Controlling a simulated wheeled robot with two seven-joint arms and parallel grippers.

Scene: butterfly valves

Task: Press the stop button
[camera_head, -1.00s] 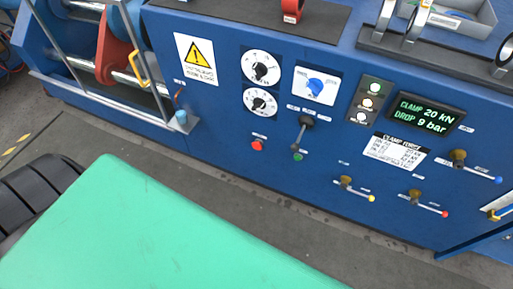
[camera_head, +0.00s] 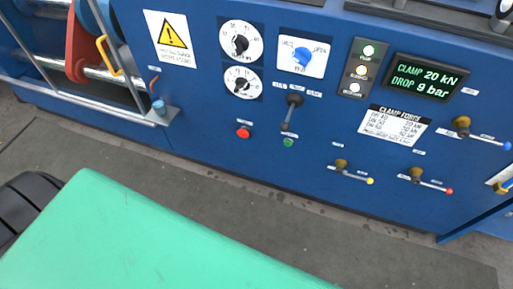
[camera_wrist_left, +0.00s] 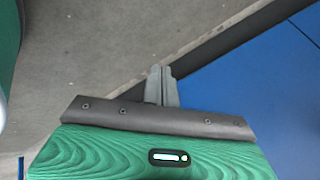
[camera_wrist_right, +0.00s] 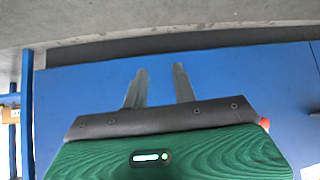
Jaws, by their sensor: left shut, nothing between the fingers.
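The red button (camera_head: 243,132), the only red push button I see, sits low on the blue panel, below two round gauges. A green button (camera_head: 289,143) is to its right, below a black-knobbed lever (camera_head: 292,112). Neither gripper shows in the head view. In the left wrist view my left gripper (camera_wrist_left: 161,85) is shut and empty, in front of grey floor and a blue surface's edge. In the right wrist view my right gripper (camera_wrist_right: 162,85) is open and empty, its two fingers apart before a blue surface. The red button cannot be made out for certain in either wrist view.
A yellow warning sign (camera_head: 171,36) is at upper left. Grey floor (camera_head: 330,235) lies before the panel.

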